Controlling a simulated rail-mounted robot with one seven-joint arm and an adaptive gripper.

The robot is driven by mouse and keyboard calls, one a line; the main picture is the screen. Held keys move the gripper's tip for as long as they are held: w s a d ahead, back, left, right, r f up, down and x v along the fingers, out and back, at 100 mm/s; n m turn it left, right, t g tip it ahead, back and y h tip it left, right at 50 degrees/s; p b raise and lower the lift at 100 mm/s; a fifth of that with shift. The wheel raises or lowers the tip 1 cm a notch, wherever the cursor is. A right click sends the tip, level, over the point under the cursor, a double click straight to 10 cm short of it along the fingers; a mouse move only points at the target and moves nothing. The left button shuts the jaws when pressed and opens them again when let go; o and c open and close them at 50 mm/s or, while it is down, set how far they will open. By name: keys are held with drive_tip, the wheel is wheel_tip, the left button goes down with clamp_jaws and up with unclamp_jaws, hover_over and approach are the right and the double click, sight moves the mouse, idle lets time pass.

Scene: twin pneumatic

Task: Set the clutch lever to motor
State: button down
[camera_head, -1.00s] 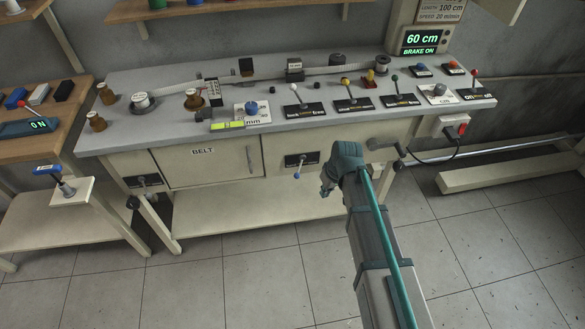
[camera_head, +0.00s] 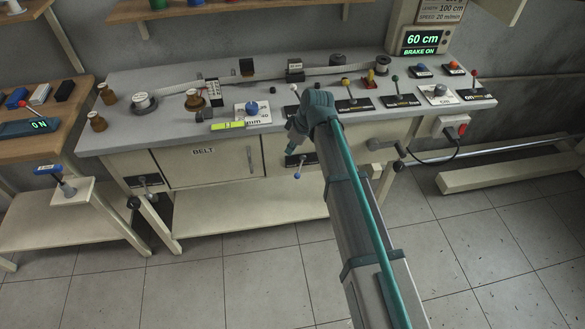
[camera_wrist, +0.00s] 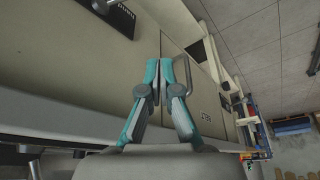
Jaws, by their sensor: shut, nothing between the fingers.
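A lever with a blue knob (camera_head: 297,175) hangs from a black plate (camera_head: 304,161) on the bench's front panel. Its lettering is too small to read, so I cannot confirm that it is the clutch lever. My gripper (camera_head: 292,147) is in front of the bench's front edge, a little above this plate and lever and apart from the knob. In the wrist view my gripper (camera_wrist: 157,65) has its fingers together and empty. A black plate with white lettering (camera_wrist: 118,14) shows at that view's upper left; its text is unreadable.
Several levers, including a yellow-knobbed one (camera_head: 346,83), stand on the bench top (camera_head: 180,75). Left of the blue-knobbed lever is the BELT door (camera_head: 205,168) with a handle. A crank (camera_head: 401,151) sticks out at right. A second black plate (camera_head: 146,181) is at left.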

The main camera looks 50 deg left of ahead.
drive_tip(key=shift+f, duration=0.1)
wheel_tip(320, 180, down, 10)
drive_tip(key=p, duration=0.3)
drive_tip(key=shift+d, duration=0.25)
idle(0.6)
